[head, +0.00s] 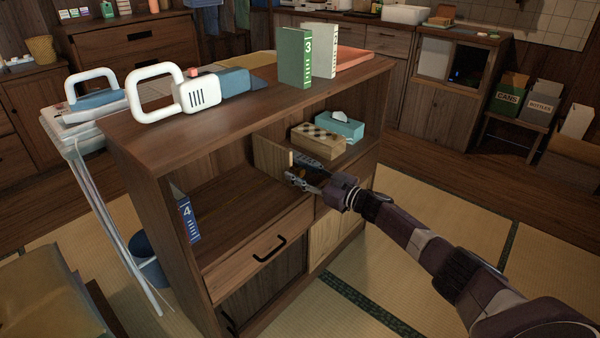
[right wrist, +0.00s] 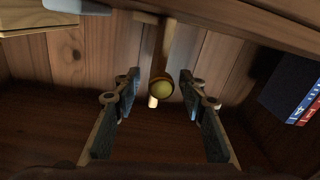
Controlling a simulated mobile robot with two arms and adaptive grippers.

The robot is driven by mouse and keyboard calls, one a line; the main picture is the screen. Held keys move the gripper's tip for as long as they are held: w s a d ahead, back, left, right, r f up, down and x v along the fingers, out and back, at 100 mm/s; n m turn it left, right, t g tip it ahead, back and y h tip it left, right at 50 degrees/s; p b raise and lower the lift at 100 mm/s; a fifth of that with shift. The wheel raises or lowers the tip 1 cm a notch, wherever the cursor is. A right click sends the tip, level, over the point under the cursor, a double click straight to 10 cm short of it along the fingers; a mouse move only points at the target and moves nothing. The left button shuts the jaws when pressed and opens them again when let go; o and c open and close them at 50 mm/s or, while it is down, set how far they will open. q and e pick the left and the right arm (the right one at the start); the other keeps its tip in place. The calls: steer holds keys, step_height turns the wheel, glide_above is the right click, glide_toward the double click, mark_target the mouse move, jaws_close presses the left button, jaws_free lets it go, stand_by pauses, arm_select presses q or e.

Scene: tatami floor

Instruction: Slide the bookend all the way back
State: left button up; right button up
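The bookend (head: 269,156) looks like an upright light-wood panel on the upper shelf of the cabinet, with a pale peg-like grip (head: 291,158) at its near edge. My right gripper (head: 301,181) is at the shelf opening beside this grip and hides part of it. In the right wrist view a wooden peg with a rounded yellowish end (right wrist: 162,86) is between the two spread fingers of my right gripper (right wrist: 160,92), with a gap on each side. The gripper is open and holds nothing. My left gripper is not in view.
A blue book marked 4 (head: 188,220) leans at the shelf's left side. A checkered box (head: 318,141) and a teal tissue box (head: 340,127) are right of the bookend. Books (head: 294,58) and a white-handled tool (head: 198,94) are on the cabinet top (head: 240,122). The shelf's left middle is bare.

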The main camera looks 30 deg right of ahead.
steer(key=v, duration=1.2)
stand_by(0.4)
steer(key=shift+a, duration=0.1)
